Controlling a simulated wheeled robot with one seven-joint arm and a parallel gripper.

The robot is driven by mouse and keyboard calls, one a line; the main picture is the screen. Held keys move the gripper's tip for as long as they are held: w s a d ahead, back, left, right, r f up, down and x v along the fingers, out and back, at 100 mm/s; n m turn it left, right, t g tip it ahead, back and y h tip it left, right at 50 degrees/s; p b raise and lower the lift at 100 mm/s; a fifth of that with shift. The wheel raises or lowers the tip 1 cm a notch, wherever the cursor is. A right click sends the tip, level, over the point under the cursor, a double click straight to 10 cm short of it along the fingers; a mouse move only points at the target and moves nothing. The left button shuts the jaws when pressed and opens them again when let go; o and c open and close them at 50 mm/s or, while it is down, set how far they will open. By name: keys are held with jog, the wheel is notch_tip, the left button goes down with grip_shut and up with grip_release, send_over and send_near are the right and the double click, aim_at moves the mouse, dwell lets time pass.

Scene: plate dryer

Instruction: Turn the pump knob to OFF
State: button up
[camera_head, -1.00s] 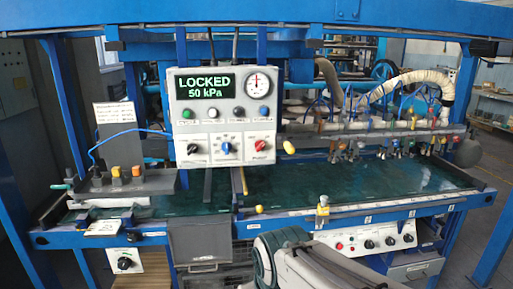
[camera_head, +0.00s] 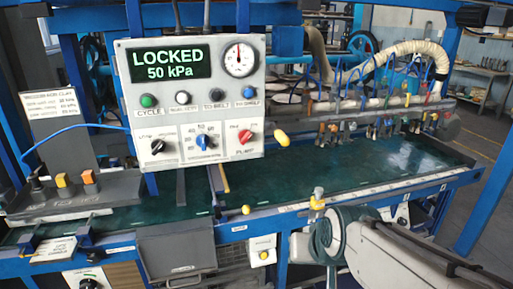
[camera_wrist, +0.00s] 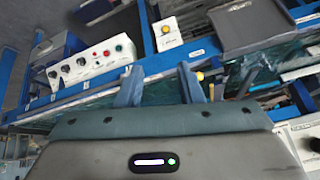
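The pump knob (camera_head: 246,137) is red and sits at the lower right of the grey control panel (camera_head: 120,105) in the head view, above the PUMP label. Its exact pointer direction is too small to read. The panel's display (camera_head: 169,64) reads LOCKED 50 kPa. My gripper (camera_wrist: 158,82) shows in the wrist view with its two fingers apart and nothing between them. In the head view my arm is at the lower right, below and right of the panel, well away from the knob; the fingertips cannot be made out there.
A black knob (camera_head: 158,147) and a blue knob (camera_head: 204,143) sit left of the pump knob. A yellow-ended lever (camera_head: 282,137) sticks out at the panel's right. Hoses and valves (camera_head: 400,115) line the back. The green bench top (camera_head: 350,170) is mostly clear.

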jog(key=w+a+r+m+t+y+b, duration=0.1)
jog(key=w+a+r+t+y+b, duration=0.1)
jog(key=w+a+t+b, duration=0.45)
jog(key=m+t+h+b, duration=0.3)
jog(key=m+t+b, duration=0.2)
jog(key=m+t, duration=0.3)
send_near(246, 140)
jog(key=shift+t, duration=0.25)
jog(key=p+x, duration=0.1)
jog(key=x, duration=0.7)
jog(key=shift+w+f+p, duration=0.1)
jog(key=shift+f+p, duration=0.1)
jog(key=shift+p, duration=0.2)
grip_shut()
